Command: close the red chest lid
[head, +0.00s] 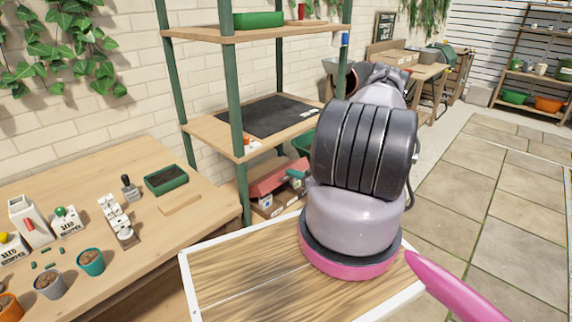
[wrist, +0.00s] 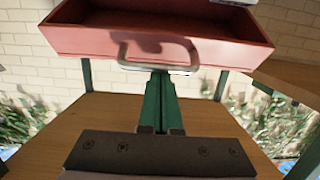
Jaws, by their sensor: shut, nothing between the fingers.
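The red chest (head: 278,179) is on the lower level of the green-post shelf in the head view, partly hidden by my arm and a post. In the wrist view a hollow red part of the chest (wrist: 85,42) fills the top, its inside showing. I cannot tell whether this part is the lid or the body. A metal loop handle (wrist: 188,50) is on its front face. My gripper (wrist: 160,76) has its green fingers together and empty, with the tips just at the handle in the picture; contact is unclear. It also shows beside the chest in the head view (head: 297,175).
A wooden shelf board (wrist: 100,108) lies below my fingers in the wrist view. The middle shelf (head: 205,130) carries a dark mat. The potting bench (head: 160,235) at left holds pots and small tools. Paved floor (head: 470,190) at right is clear.

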